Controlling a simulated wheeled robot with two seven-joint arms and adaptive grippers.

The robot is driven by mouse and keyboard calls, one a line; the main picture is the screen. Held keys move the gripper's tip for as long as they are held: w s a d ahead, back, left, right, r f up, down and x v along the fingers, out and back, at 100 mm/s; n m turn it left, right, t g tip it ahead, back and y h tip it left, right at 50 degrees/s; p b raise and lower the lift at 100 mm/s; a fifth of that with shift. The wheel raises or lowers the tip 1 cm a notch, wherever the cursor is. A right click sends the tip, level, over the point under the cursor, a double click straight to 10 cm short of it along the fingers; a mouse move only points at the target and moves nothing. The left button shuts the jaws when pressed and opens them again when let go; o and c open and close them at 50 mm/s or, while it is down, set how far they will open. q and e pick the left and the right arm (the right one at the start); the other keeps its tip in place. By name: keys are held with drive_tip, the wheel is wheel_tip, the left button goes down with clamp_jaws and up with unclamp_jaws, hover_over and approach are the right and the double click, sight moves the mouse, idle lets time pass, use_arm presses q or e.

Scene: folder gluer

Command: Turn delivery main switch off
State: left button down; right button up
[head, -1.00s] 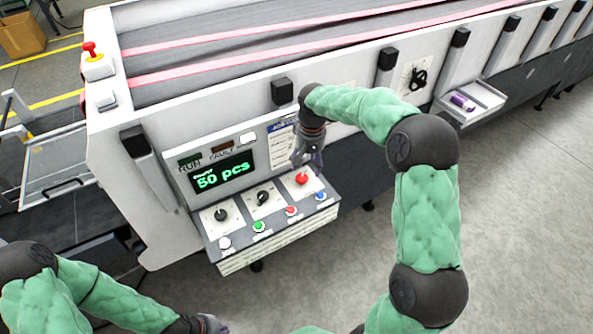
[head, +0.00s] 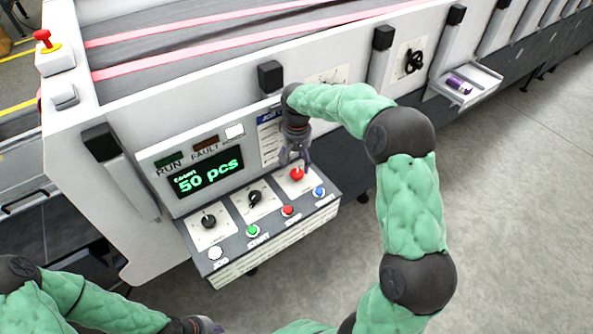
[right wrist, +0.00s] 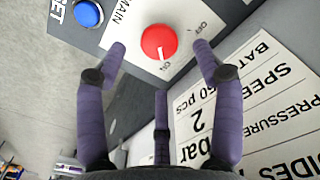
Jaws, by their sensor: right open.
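The delivery main switch is a red rotary knob (head: 297,174) on a white plate at the right of the sloped control panel (head: 230,238). In the right wrist view the red knob (right wrist: 159,42) shows a white pointer line towards "ON"; "OFF" is printed to its right and "MAIN" to its left. My right gripper (head: 294,160) is just above the knob. In the right wrist view its purple fingers (right wrist: 160,55) are open, one on each side of the knob and apart from it. My left gripper (head: 205,325) is at the bottom edge, away from the panel; its jaws are unclear.
Two black rotary switches (head: 208,221) (head: 254,197) sit left of the red knob. White, green, red and blue buttons (head: 318,192) line the panel's front. A display (head: 209,179) reads 50 pcs. A red emergency button (head: 43,38) is at far left. A tray (head: 466,82) holds a purple item.

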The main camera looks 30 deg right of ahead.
sight(297, 172)
wheel_tip(297, 172, down, 5)
drive_tip(key=shift+r, duration=0.1)
idle(0.3)
drive_tip(key=c, duration=1.2)
